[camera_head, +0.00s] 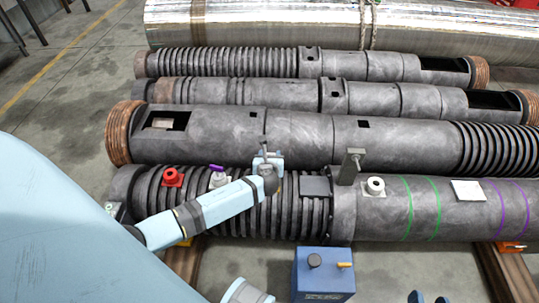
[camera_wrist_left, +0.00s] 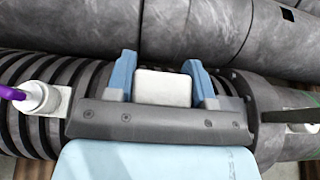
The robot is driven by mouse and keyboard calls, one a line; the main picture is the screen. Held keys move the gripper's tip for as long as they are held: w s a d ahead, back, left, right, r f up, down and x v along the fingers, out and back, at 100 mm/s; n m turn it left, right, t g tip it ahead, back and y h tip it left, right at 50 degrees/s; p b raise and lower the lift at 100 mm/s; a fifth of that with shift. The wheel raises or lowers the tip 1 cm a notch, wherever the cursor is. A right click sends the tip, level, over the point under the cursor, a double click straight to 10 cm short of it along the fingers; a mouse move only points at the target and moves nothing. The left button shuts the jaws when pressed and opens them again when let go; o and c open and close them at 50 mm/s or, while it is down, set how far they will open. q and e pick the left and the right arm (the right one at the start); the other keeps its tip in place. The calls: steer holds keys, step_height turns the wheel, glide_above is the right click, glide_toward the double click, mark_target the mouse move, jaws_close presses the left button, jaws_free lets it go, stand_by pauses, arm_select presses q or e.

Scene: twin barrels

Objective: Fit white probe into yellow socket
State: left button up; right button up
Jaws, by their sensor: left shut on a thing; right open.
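My left gripper (camera_head: 268,163) is over the ribbed part of the front barrel. In the left wrist view its two blue fingers (camera_wrist_left: 163,80) are shut on a pale, squarish block (camera_wrist_left: 164,88), which looks like the white probe. Its lower end is hidden, so I cannot tell whether it touches anything. A small yellowish patch (camera_head: 279,186) shows just below the gripper in the head view. It may be the yellow socket, mostly hidden by the gripper.
A red socket (camera_head: 172,177) and a white socket with a purple probe (camera_head: 217,176) are left of the gripper. To its right are a grey upright handle (camera_head: 352,165) and a white socket (camera_head: 375,186).

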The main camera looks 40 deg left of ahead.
arm_select(q)
steer(key=shift+p, duration=1.1)
arm_select(e)
steer(key=shift+r, duration=1.1)
stand_by(0.5)
arm_select(q)
steer(key=shift+f+b, duration=1.15)
steer(key=shift+f, duration=0.95)
arm_select(e)
steer(key=shift+f, duration=1.15)
arm_select(q)
steer(key=o, duration=1)
steer(key=shift+f, duration=0.1)
steer(key=shift+s+d, duration=0.1)
steer(key=shift+p+v, duration=2.15)
steer(key=shift+v, duration=4.65)
arm_select(e)
steer(key=shift+s+d+f+g+h, duration=0.35)
steer(key=shift+s+d+f+g, duration=0.15)
steer(key=shift+f, duration=0.15)
steer(key=shift+s+d+f+g+h, duration=0.4)
steer(key=shift+d+f, duration=0.1)
steer(key=shift+f, duration=0.1)
